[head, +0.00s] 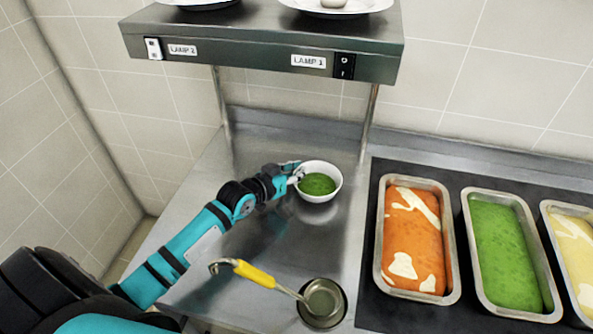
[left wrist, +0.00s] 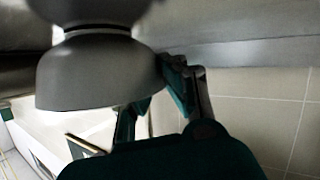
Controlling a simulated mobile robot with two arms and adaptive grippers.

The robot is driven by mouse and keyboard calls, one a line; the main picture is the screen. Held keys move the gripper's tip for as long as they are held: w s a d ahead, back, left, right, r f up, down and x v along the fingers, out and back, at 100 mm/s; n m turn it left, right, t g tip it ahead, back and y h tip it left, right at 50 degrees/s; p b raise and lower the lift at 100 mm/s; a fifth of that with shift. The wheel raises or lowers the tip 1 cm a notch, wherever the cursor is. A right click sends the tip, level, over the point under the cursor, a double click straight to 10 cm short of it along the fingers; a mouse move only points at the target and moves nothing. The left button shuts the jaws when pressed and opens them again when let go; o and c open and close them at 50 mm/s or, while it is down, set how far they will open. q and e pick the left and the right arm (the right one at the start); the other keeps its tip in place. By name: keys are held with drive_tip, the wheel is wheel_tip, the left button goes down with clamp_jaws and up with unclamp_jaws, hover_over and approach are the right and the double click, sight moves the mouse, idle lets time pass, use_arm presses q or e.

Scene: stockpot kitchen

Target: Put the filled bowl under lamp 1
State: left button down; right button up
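The white bowl (head: 336,190) holds green soup and stands on the steel counter, below the LAMP 1 label (head: 308,61) in the head view. My left gripper (head: 297,174) is at the bowl's left rim. The left wrist view shows the bowl (left wrist: 90,75) upside down, its foot at the counter. The fingers of the left gripper (left wrist: 155,100) are on either side of the rim and look closed on it. The fingertip inside the bowl is partly hidden. My right gripper is not in view.
The lamp shelf (head: 260,42) stands on thin posts, with plates on top and a LAMP 2 label (head: 183,50) at left. Soup pans (head: 415,240) stand at right. The counter left of the bowl is clear.

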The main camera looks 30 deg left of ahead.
use_arm(q)
drive_tip(key=c, duration=1.5)
unclamp_jaws()
drive_tip(key=shift+f, duration=0.1)
drive_tip(key=shift+r, duration=0.2)
drive_tip(key=v, duration=1)
drive_tip(key=shift+s+f+b, duration=0.1)
drive_tip(key=shift+s+b, duration=0.2)
drive_tip(key=shift+s, duration=0.05)
drive_tip(key=shift+s+a+r, duration=0.2)
drive_tip(key=shift+s+r, duration=0.15)
drive_tip(key=shift+s, duration=0.25)
